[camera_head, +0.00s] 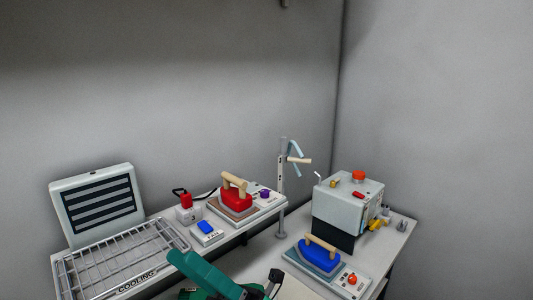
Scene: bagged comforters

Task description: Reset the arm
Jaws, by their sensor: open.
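I cannot make out my gripper or its fingertips in the head view. A teal and green shape (205,271) with dark parts shows at the bottom edge, cut off by the frame. I cannot tell whether it is part of my arm or a tool. No bagged comforter shows.
A wire rack marked COOLING (125,262) sits at left before a louvred panel (97,205). A red iron (236,198) and a blue iron (319,255) rest on stands. A post (281,190) rises between them. A grey machine (348,198) stands near the corner. Wall space above is clear.

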